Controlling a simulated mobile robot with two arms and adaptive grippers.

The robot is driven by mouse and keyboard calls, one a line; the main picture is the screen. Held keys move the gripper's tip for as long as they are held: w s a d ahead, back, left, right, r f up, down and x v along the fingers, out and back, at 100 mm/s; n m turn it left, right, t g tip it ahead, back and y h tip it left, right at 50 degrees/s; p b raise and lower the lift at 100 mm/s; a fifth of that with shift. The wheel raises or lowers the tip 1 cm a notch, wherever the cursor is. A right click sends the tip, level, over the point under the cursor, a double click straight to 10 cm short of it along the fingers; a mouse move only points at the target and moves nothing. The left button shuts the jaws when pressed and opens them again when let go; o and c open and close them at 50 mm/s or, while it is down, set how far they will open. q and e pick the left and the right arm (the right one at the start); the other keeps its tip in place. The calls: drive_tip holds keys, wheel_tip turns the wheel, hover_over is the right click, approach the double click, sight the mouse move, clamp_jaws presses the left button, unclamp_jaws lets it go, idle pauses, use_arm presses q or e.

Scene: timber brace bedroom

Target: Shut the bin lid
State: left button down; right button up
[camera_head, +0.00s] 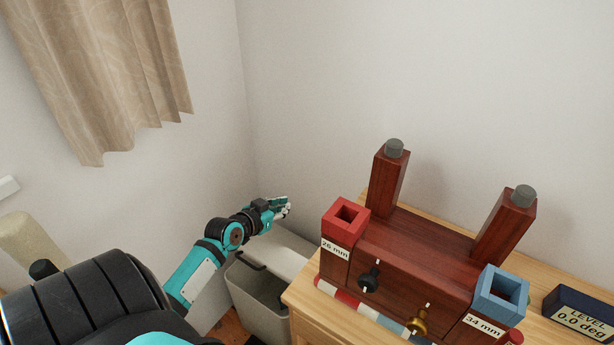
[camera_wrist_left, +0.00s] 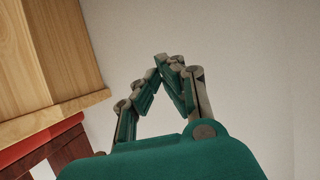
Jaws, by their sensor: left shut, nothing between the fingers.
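The grey bin (camera_head: 258,312) stands on the floor in the corner, to the left of the wooden cabinet. Its dark inside shows, so it is open. Its pale lid (camera_head: 285,256) is raised at the back of the bin, with a dark bar along its left front edge. My left gripper (camera_head: 283,207) is shut and empty, above and behind the lid near the wall corner. Its closed fingers also show in the left wrist view (camera_wrist_left: 168,65). I cannot tell whether it touches the lid. My right gripper is out of view.
A wooden cabinet (camera_head: 304,301) stands right of the bin, carrying a dark red timber brace (camera_head: 415,253) with red and blue sockets and a level display (camera_head: 580,314). A beige curtain (camera_head: 100,70) hangs at upper left. White walls close in behind the bin.

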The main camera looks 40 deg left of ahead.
use_arm(q)
wheel_tip(320, 180, up, 10)
drive_tip(key=shift+w+f, duration=0.15)
drive_tip(key=shift+w, duration=0.2)
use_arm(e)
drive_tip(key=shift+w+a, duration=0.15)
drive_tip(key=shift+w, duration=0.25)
